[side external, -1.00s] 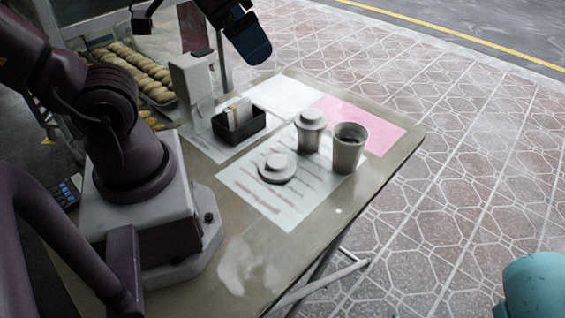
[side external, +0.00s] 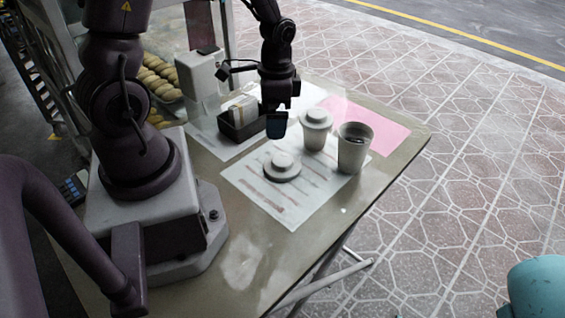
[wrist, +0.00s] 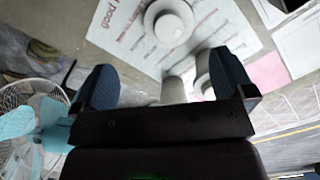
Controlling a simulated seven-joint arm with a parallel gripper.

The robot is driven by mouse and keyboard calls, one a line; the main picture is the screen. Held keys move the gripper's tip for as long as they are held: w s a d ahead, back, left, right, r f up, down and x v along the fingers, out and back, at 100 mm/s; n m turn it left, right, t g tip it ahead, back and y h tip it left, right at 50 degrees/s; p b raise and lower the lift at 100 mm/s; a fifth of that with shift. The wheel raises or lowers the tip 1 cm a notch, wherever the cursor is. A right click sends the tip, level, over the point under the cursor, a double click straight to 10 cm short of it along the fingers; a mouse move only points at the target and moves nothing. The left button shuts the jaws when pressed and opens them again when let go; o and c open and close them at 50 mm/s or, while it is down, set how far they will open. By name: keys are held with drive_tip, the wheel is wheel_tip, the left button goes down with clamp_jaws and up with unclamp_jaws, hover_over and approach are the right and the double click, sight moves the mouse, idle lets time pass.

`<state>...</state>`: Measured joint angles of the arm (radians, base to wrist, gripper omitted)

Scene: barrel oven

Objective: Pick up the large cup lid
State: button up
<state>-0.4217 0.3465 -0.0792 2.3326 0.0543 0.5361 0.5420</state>
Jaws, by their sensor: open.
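The large cup lid (side external: 282,167) is a pale grey round disc with a raised centre, lying flat on the printed white sheet (side external: 262,202). It also shows at the top of the wrist view (wrist: 169,22). My gripper (side external: 277,124) is above the table, behind and higher than the lid, pointing down. In the wrist view my gripper (wrist: 163,88) has its two blue fingers wide apart with nothing held between them. An open cup (side external: 353,152) with dark contents stands to the right of the lid. A smaller lidded cup (side external: 315,132) stands behind it.
A black holder (side external: 241,130) with packets stands behind the lid, near a white dispenser (side external: 200,77). A pink sheet (side external: 378,128) lies at the table's right. The table's front (side external: 222,279) is clear. A fan (wrist: 35,115) shows in the wrist view.

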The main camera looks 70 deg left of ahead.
drive_tip(key=w+m, duration=0.1)
hover_over(283, 159)
drive_tip(key=shift+m+t, duration=0.4)
drive_tip(key=f, duration=0.6)
drive_tip(key=shift+s+a+f, duration=0.1)
drive_tip(key=shift+s+f, duration=0.1)
drive_tip(key=shift+s, duration=0.1)
drive_tip(key=shift+w+f, duration=0.15)
drive_tip(key=shift+f, duration=1.45)
drive_tip(key=shift+w+f, duration=0.1)
drive_tip(key=shift+f, duration=1.5)
drive_tip(key=shift+c, duration=0.2)
drive_tip(key=c, duration=0.5)
